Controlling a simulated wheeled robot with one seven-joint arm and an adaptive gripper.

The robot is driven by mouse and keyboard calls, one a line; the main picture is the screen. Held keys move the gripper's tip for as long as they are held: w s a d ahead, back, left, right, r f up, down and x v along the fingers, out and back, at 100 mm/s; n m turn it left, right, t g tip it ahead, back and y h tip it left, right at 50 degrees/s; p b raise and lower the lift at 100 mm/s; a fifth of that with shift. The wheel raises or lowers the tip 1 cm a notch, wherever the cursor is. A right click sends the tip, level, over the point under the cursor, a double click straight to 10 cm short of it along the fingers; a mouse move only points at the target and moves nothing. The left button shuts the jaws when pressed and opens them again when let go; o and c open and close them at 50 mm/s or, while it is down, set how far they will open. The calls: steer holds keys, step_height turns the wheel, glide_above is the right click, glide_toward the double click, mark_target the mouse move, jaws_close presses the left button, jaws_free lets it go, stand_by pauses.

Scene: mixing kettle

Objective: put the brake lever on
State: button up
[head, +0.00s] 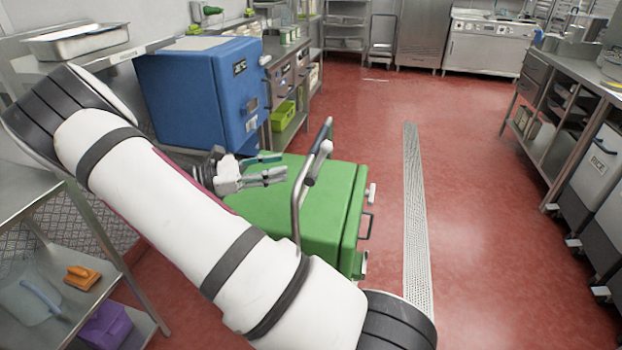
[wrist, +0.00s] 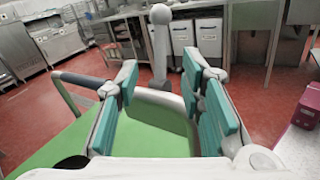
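A pale ball-topped lever (wrist: 161,45), which looks like the brake lever, stands upright by the push handle in the wrist view. In the head view a small pale knob (head: 326,148) at the handle seems to be the same part. The curved metal push handle (head: 296,205) with a dark grip rises from the green cart (head: 340,210). My gripper (head: 282,165) is open and empty above the cart, left of the handle. In the wrist view the lever shows between and beyond the teal finger pads, apparently apart from them. The lever's base is partly hidden.
A blue cabinet (head: 190,100) stands behind the cart. A steel shelf rack (head: 65,270) is at the left, and counters with bins (head: 597,160) line the right. The red floor around the drain grate (head: 412,200) is clear.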

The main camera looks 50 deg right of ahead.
mark_target(320, 159)
steer(key=shift+p+x, duration=1.2)
steer(key=shift+x, duration=4.6)
steer(key=shift+s, duration=0.1)
jaws_close()
